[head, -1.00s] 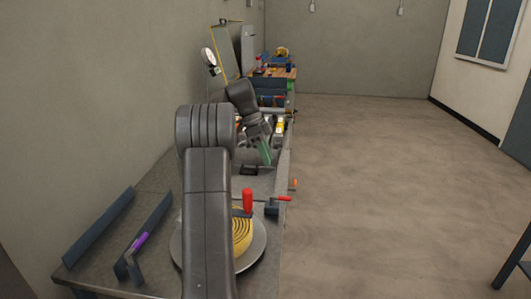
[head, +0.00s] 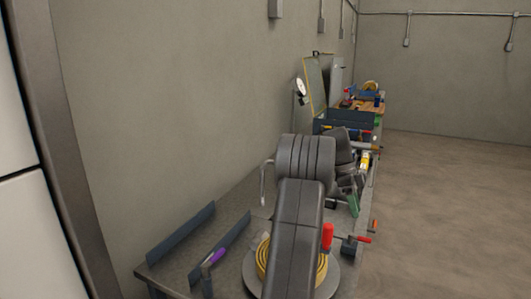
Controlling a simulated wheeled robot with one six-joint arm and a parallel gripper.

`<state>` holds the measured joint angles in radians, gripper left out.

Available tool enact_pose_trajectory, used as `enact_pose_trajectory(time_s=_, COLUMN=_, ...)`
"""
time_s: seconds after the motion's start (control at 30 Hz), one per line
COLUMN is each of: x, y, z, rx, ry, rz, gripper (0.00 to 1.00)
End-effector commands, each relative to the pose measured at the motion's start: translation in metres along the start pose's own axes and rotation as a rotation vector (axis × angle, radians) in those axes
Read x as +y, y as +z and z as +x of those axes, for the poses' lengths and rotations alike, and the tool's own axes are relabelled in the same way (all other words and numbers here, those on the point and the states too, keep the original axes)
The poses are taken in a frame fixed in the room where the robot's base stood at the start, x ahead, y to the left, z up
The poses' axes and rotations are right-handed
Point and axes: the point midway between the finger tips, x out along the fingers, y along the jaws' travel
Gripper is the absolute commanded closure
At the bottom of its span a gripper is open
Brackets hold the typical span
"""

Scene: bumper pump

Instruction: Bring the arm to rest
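My arm (head: 298,235) rises from the bottom of the head view over a grey workbench (head: 238,210), bends at a thick ribbed joint (head: 305,162) and runs away from the camera. Its far end, with my gripper (head: 351,190), is small, dark and partly hidden behind that joint. A green piece (head: 353,203) shows at that end; I cannot tell whether it is part of the gripper, held, or behind it. The finger opening cannot be made out.
A round plate (head: 252,272) with a yellow ringed disc (head: 263,258) lies below my arm. A red upright handle (head: 327,237), a red-handled clamp (head: 351,245) and a purple-marked bracket (head: 217,256) are nearby. A wall lies left; open floor (head: 450,215) lies right.

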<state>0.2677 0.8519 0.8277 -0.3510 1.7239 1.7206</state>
Motion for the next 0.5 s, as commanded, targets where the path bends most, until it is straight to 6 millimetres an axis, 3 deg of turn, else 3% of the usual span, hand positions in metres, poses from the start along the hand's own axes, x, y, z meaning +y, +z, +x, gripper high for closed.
enact_pose_trajectory(time_s=0.2, x=0.001, y=-0.001, z=0.044, rx=0.0, ry=0.003, rz=0.001, gripper=0.63)
enact_pose_trajectory(time_s=0.5, x=0.0, y=0.0, z=0.081, rx=0.0, ry=0.0, rz=0.001, gripper=0.63)
